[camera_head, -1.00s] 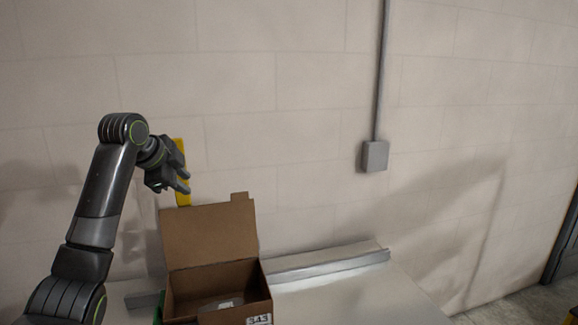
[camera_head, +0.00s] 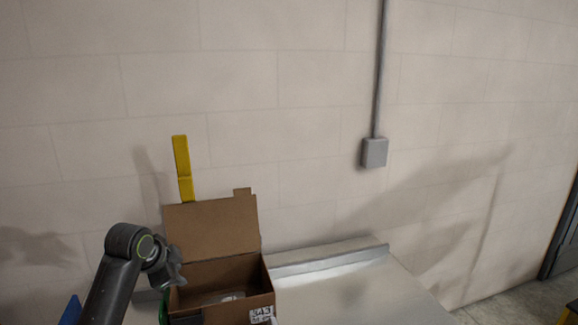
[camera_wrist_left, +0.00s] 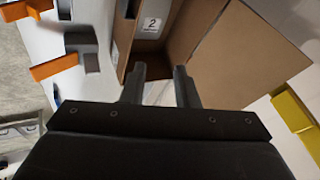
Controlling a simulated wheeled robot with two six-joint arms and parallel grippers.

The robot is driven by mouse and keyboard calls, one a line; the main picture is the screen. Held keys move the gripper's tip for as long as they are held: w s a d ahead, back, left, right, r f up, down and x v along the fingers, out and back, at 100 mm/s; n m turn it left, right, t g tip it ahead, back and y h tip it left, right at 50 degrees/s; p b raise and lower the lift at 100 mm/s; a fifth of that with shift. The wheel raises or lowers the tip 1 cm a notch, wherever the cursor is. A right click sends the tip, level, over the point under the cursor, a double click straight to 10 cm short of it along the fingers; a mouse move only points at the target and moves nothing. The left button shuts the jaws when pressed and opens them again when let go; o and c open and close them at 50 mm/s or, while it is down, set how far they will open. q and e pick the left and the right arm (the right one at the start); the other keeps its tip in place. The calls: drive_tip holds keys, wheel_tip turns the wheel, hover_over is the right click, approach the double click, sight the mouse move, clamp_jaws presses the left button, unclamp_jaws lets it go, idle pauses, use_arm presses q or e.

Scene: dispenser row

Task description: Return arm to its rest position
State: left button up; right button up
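My left arm comes in from the lower left in the head view. Its left gripper (camera_head: 172,272) is at the left side of an open cardboard box (camera_head: 222,282). Something pale lies in the box in the head view. My right gripper is not in view.
A yellow upright piece (camera_head: 183,168) stands behind the box. The pale table (camera_head: 350,290) is clear right of the box, with a raised metal edge (camera_head: 330,260) at its back. In the wrist view, orange (camera_wrist_left: 54,67) and grey (camera_wrist_left: 82,40) pieces lie at left.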

use_arm(q)
drive_tip(key=s+a+f+n+g+y, duration=0.15)
drive_tip(key=s+f+n, duration=0.45)
drive_tip(key=s+f, duration=1.25)
drive_tip(key=s+a+f+n+g+y, duration=0.15)
drive_tip(key=s+n, duration=0.55)
drive_tip(key=s, duration=1.7)
wheel_tip(320, 180, down, 26)
drive_tip(key=a+g, duration=0.1)
drive_tip(key=a, duration=0.2)
drive_tip(key=s+d+f+g+b, duration=0.1)
drive_tip(key=s+d+f, duration=0.1)
drive_tip(key=s+f, duration=1.2)
drive_tip(key=shift+s+f+h, duration=0.3)
drive_tip(key=shift+s+f, duration=0.05)
drive_tip(key=shift+f, duration=0.3)
